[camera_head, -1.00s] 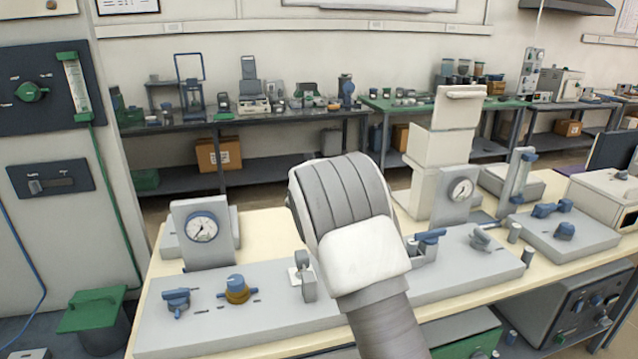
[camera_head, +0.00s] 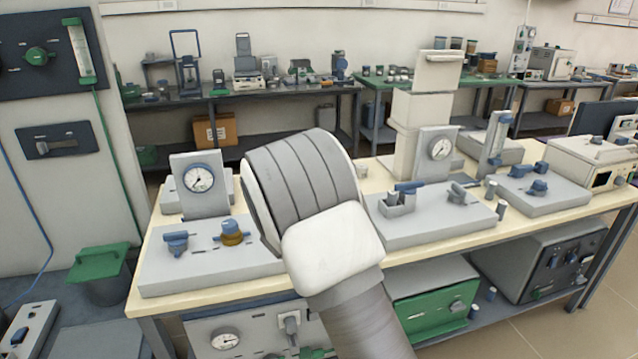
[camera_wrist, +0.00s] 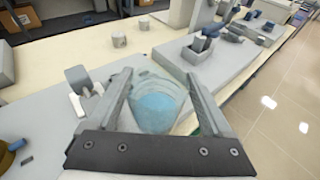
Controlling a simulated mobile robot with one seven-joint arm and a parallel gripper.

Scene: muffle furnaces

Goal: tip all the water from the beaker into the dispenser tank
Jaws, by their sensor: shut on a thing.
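In the wrist view, my gripper (camera_wrist: 158,100) is shut on a clear glass beaker (camera_wrist: 156,92). Pale blue water (camera_wrist: 158,112) shows inside it. The beaker is between the two fingers, over the grey plate and bench. In the head view, my arm blocks the sight of the gripper and beaker. I cannot make out with certainty which thing is the dispenser tank.
A cream bench (camera_head: 400,262) carries grey plates with blue valves (camera_head: 176,243), a left gauge (camera_head: 199,178) and a right gauge (camera_head: 440,148). A stacked white tower (camera_head: 425,110) stands behind my arm. A green-lidded bin (camera_head: 98,265) is on the floor at left.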

